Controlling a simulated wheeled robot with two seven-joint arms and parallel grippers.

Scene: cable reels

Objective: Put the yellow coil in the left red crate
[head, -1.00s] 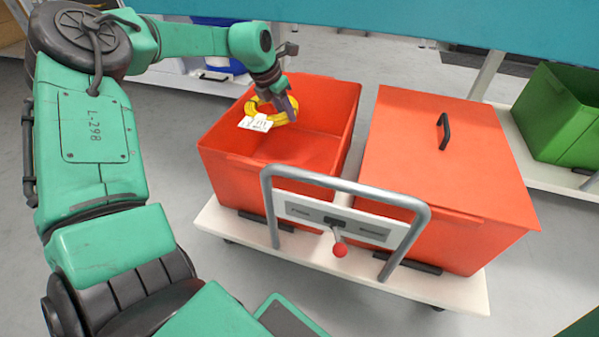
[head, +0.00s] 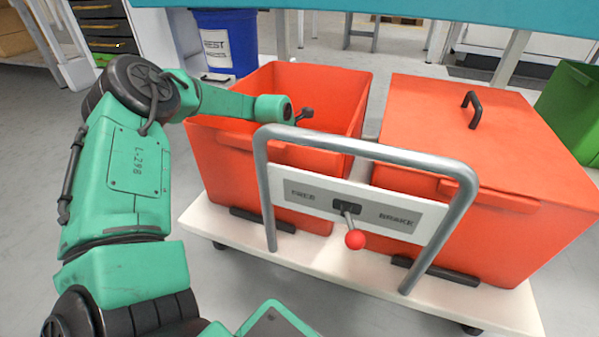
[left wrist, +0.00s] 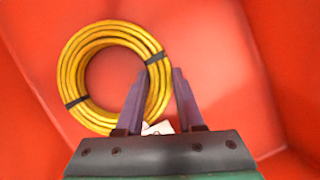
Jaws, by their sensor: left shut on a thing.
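The yellow coil (left wrist: 75,62), bound with black ties, shows in the left wrist view with red crate surfaces all around it. My left gripper (left wrist: 158,76) has its fingers on either side of the coil's right-hand strands and is shut on it. A white tag (left wrist: 158,128) shows between the fingers. In the head view the left red crate (head: 245,172) is open, and my left wrist reaches down into it. The crate's front wall hides the coil and fingers there. I cannot tell whether the coil touches the crate floor. My right gripper is not in view.
A lidded red crate (head: 450,135) stands to the right on the same white cart (head: 300,255). The cart's grey handle (head: 365,148) and red-knobbed brake lever (head: 355,240) stand in front. A blue bin (head: 228,40) is behind, and a green crate (head: 572,115) is at far right.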

